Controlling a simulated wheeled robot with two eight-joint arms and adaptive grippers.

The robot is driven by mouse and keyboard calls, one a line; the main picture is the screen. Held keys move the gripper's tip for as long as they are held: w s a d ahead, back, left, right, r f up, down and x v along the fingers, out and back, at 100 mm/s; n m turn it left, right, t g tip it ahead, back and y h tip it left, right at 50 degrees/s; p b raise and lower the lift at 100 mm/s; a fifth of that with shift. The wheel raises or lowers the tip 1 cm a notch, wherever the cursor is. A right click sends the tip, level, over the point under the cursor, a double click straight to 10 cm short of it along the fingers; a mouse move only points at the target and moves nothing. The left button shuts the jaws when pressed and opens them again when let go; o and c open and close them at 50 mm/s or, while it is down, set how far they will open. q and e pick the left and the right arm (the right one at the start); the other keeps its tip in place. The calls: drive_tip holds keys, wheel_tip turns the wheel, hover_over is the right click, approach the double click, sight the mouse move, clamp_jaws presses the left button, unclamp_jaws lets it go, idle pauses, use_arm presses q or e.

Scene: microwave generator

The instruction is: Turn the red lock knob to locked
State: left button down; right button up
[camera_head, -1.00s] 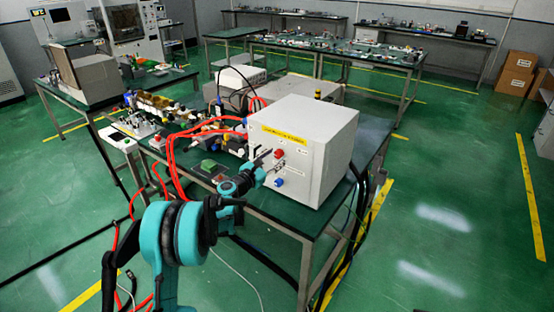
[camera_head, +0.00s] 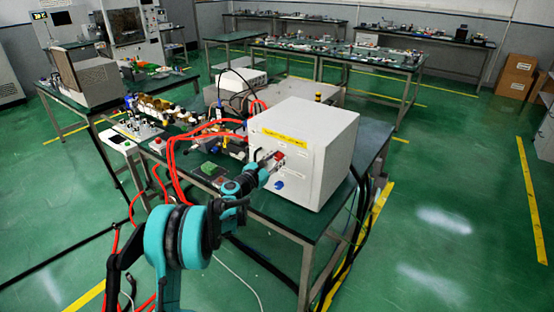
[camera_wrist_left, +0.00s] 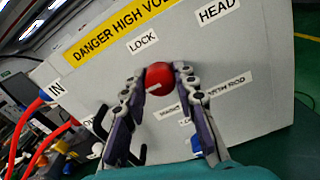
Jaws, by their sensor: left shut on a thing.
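The red lock knob (camera_wrist_left: 158,76) is on the front panel of the white generator box (camera_head: 325,150), just below the LOCK label (camera_wrist_left: 143,42). My left gripper (camera_wrist_left: 157,85) has one finger on each side of the knob and is shut on it. A pale mark shows on the knob's lower left in the left wrist view. In the head view my left gripper (camera_head: 270,162) reaches the panel from the left and hides most of the knob. My right gripper is not in view.
A blue knob (camera_head: 279,185) sits lower on the panel. A black hooked handle (camera_wrist_left: 101,122) is left of my fingers. Red hoses (camera_head: 172,165) and cables run left of the box on the green-topped table (camera_head: 285,217). The floor to the right is clear.

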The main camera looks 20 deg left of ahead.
use_arm(q)
drive_tip(key=m, duration=0.8)
drive_tip(key=shift+m, duration=0.4)
drive_tip(key=m, duration=0.4)
drive_tip(key=shift+m, duration=0.3)
drive_tip(key=shift+m+p, duration=0.3)
drive_tip(key=shift+m, duration=1.7)
drive_tip(key=c, duration=1.2)
unclamp_jaws()
